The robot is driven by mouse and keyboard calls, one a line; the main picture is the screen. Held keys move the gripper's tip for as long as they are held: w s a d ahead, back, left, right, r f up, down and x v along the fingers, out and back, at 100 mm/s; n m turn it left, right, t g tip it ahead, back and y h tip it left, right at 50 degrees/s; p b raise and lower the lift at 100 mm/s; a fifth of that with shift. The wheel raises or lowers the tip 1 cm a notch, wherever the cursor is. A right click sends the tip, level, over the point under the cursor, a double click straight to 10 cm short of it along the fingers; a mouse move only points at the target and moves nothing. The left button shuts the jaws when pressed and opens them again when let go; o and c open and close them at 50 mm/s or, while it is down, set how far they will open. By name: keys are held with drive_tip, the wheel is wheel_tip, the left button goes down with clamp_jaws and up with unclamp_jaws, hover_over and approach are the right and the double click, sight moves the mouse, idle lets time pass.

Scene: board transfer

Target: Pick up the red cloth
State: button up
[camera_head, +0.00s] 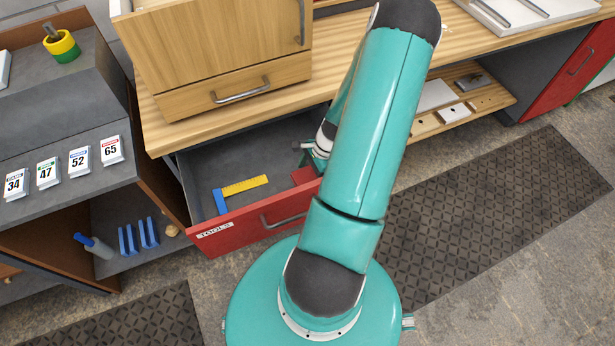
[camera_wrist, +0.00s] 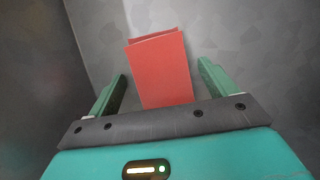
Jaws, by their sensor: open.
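The red cloth (camera_wrist: 162,75) shows in the wrist view as a folded red piece on the grey drawer floor. In the head view a small part of the red cloth (camera_head: 303,175) shows in the open drawer, beside my arm. My gripper (camera_wrist: 166,84) is open, with one green finger on each side of the cloth. I cannot tell whether the fingers touch it. In the head view my gripper is mostly hidden behind my arm, over the right part of the drawer.
The open drawer (camera_head: 225,231) has a red front labelled TOOLS. A yellow and blue square (camera_head: 245,185) lies in its left part. A wooden cabinet (camera_head: 215,50) stands on the worktop above the drawer. Grey drawer walls rise close around my gripper.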

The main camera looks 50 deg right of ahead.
sight(309, 175)
drive_tip(key=c, duration=1.2)
drive_tip(key=shift+o, duration=0.2)
wheel_tip(309, 175, up, 10)
drive_tip(key=shift+r, duration=0.1)
